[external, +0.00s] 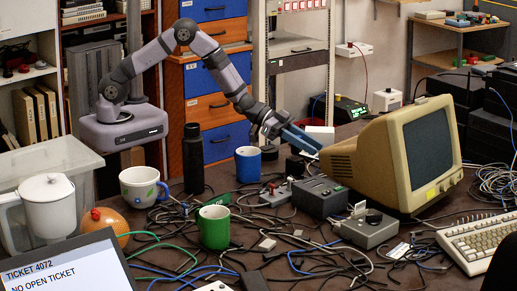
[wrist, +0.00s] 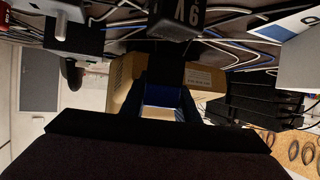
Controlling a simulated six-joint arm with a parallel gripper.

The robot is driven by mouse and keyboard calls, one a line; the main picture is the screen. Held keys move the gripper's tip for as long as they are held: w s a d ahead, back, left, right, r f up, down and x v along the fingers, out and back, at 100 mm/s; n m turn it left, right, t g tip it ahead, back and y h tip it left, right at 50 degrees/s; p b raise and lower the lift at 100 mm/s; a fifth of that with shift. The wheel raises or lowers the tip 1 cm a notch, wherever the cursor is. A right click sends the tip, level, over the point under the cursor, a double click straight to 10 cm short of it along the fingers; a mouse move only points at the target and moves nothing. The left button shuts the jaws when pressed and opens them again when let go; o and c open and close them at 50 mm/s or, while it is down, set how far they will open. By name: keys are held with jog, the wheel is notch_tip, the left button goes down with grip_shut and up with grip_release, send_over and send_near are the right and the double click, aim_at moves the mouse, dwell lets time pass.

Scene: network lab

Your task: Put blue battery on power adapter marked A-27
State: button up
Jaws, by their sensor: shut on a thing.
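My gripper (external: 288,130) is shut on the blue battery (external: 301,138) and holds it above the table, just left of the beige monitor. In the wrist view the blue battery (wrist: 164,97) shows between the dark fingers, partly hidden by them. A black block with large white characters, upside down and like "9V" (wrist: 180,14), shows at the top of the wrist view, apart from the battery. Small dark boxes (external: 295,166) stand on the table below the gripper in the external view. I cannot read an A-27 mark on any of them, so I cannot tell which is the adapter.
The beige monitor (external: 428,150) stands close to the right of my gripper. Grey boxes (external: 322,195) and many loose cables lie below it. A blue mug (external: 248,163), a green mug (external: 213,228) and a black bottle (external: 193,160) stand to the left. The table is cluttered.

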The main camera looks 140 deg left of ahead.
jog(key=shift+f, duration=0.8)
jog(key=shift+f, duration=0.2)
jog(key=o, duration=1.1)
jog(key=shift+s+r, duration=0.1)
jog(key=shift+r, duration=0.15)
jog(key=v, duration=1.1)
jog(key=shift+s+b, duration=0.35)
jog(key=shift+b, duration=0.1)
jog(key=shift+d+r, duration=0.1)
jog(key=shift+d, duration=0.05)
